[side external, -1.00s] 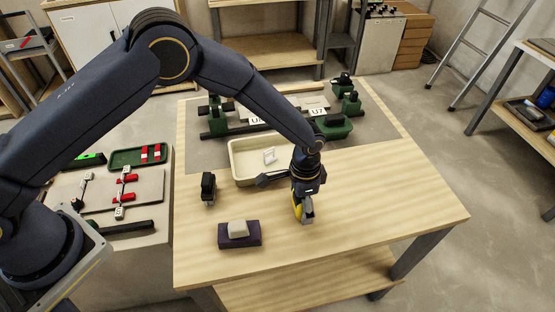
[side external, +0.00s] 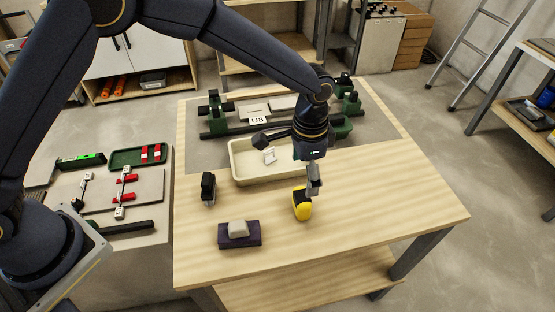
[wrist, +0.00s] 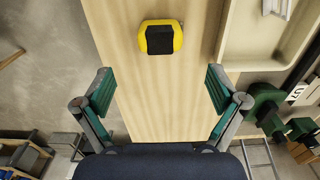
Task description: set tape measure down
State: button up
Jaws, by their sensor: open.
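The yellow and black tape measure (side external: 301,204) stands on the light wooden table, to the right of the dark block with a pale top. It also shows in the wrist view (wrist: 160,38), near the top middle, on bare wood. My gripper (side external: 314,190) is above and slightly right of the tape measure in the side view. In the wrist view my gripper (wrist: 160,92) has its two green-padded fingers wide apart with nothing between them. The tape measure lies beyond the fingertips, apart from them.
A cream tray (side external: 245,175) with a small white piece in it stands behind the tape measure. A purple-black block (side external: 240,241) with a pale top and a small black item (side external: 208,187) stand to the left. Green clamps (side external: 215,112) are at the back. The table's right part is clear.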

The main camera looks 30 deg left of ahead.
jog(key=s+a+r+n+t, duration=0.1)
jog(key=s+a+r+n, duration=0.15)
jog(key=a+r, duration=0.6)
jog(key=s+a+r+n+t, duration=0.2)
jog(key=s+a+r, duration=0.2)
jog(key=a+r, duration=0.5)
jog(key=s+a+r+n+t, duration=0.1)
jog(key=s+a+r+n, duration=0.1)
jog(key=s+a, duration=0.2)
jog(key=s+a+r+n+t, duration=0.1)
jog(key=s+a, duration=0.4)
jog(key=s, duration=0.5)
jog(key=shift+s+a+r+n+t, duration=0.2)
jog(key=shift+s+r+n+t, duration=0.15)
jog(key=shift+n, duration=0.4)
